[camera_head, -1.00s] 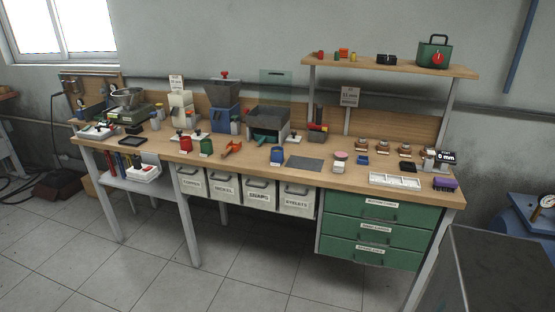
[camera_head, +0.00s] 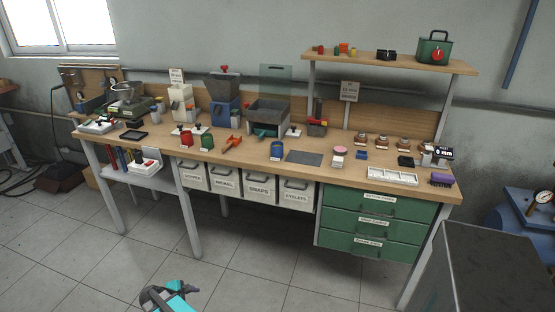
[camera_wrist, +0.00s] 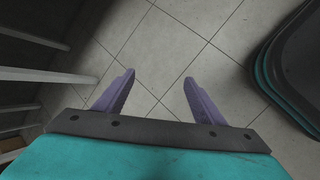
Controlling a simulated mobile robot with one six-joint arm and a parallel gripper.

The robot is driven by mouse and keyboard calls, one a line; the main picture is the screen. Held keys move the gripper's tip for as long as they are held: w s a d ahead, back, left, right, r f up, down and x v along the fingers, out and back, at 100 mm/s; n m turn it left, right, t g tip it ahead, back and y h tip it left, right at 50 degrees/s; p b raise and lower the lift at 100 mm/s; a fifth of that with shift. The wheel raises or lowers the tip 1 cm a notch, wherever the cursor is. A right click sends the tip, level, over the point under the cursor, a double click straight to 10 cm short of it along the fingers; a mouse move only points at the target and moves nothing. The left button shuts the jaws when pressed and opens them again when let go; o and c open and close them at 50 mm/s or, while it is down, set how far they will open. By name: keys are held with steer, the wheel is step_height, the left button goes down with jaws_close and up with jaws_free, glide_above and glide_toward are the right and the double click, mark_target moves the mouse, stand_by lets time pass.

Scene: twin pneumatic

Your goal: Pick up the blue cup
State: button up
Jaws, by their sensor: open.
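The blue cup (camera_head: 277,150) stands on the workbench top, near the front edge and left of a dark grey mat. In the head view, part of my arm with a teal section shows at the bottom, in front of the bench and well below the cup. My gripper (camera_wrist: 156,92) shows in the wrist view with its two purple fingers apart. Nothing is between them; they are over the tiled floor. The cup is not in the wrist view.
The wooden bench (camera_head: 235,155) carries a red cup (camera_head: 186,140), a green cup (camera_head: 207,142) and an orange scoop (camera_head: 232,142) left of the blue cup. The dark mat (camera_head: 304,158) lies right of it. A dark cabinet (camera_head: 485,270) stands at the lower right. The floor before the bench is clear.

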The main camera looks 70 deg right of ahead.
steer(key=w+d+r+n+h+p, duration=0.1)
steer(key=d+r, duration=0.3)
steer(key=d, duration=0.3)
steer(key=d+r+n+h, duration=0.1)
steer(key=d+r+h, duration=0.1)
steer(key=d+r, duration=0.4)
steer(key=n+h+p, duration=0.3)
steer(key=n+h, duration=0.4)
steer(key=n, duration=0.1)
glide_toward(275, 154)
steer(key=a, duration=0.1)
steer(key=shift+w+a+r+g, duration=0.2)
steer(key=shift+w+g, duration=0.1)
steer(key=shift+g, duration=0.1)
steer(key=shift+s+d+f+p, duration=0.25)
steer(key=shift+d+p, duration=0.1)
steer(key=shift+d, duration=1.05)
steer(key=shift+s+d+f+p, duration=0.1)
steer(key=shift+d+f+p, duration=0.2)
steer(key=shift+d, duration=1.15)
steer(key=shift+s+d+f+p, duration=0.2)
steer(key=shift+d+p, duration=0.15)
steer(key=shift+d, duration=1.05)
